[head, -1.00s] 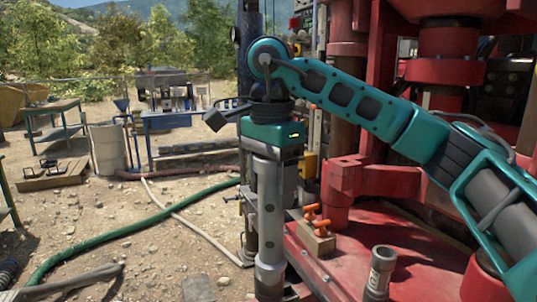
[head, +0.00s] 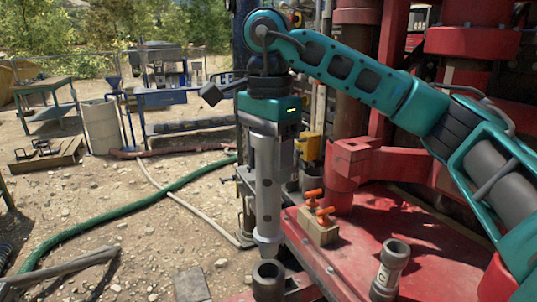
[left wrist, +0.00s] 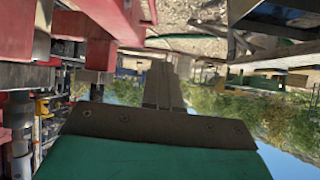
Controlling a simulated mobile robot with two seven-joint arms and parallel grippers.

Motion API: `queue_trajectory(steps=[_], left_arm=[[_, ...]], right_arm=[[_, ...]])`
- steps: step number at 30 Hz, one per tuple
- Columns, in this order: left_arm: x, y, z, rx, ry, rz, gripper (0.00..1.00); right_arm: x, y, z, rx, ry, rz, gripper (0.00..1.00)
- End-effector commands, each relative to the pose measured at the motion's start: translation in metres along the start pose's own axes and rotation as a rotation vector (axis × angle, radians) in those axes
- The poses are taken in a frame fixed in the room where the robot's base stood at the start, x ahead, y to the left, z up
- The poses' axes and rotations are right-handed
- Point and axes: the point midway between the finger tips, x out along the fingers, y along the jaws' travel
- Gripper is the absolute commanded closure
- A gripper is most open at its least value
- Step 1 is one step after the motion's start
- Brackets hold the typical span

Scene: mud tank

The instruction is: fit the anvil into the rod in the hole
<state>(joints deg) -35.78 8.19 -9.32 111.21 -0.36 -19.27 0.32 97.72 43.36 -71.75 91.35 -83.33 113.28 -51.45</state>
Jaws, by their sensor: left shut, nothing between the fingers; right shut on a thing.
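The anvil (head: 268,205), a grey metal cylinder with a narrower lower end, hangs upright below my right gripper (head: 266,148), which is shut on its upper part. Just below it stands the rod in the hole (head: 268,284), a dark grey pipe end with an open round mouth. The anvil's lower tip is at the far edge of that mouth in the head view and not inside it; I cannot tell whether they touch. My left gripper (left wrist: 160,85) is shut and empty in the left wrist view, away from both.
The red rig deck (head: 370,240) lies to the right, with a block with orange handles (head: 319,225) and a short grey pipe piece (head: 391,268) on it. Red rig columns stand behind. Hoses, a barrel (head: 102,127) and tables are on the open ground left.

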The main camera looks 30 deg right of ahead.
Motion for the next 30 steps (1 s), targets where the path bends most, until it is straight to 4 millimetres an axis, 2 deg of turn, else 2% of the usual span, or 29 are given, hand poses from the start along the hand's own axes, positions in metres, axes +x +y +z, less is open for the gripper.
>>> queue_trajectory(steps=[30], left_arm=[[0.027,0.001,0.042,-0.001,-0.004,0.0,1.0]], right_arm=[[0.062,0.0,0.0,0.001,0.0,-0.004,1.0]])
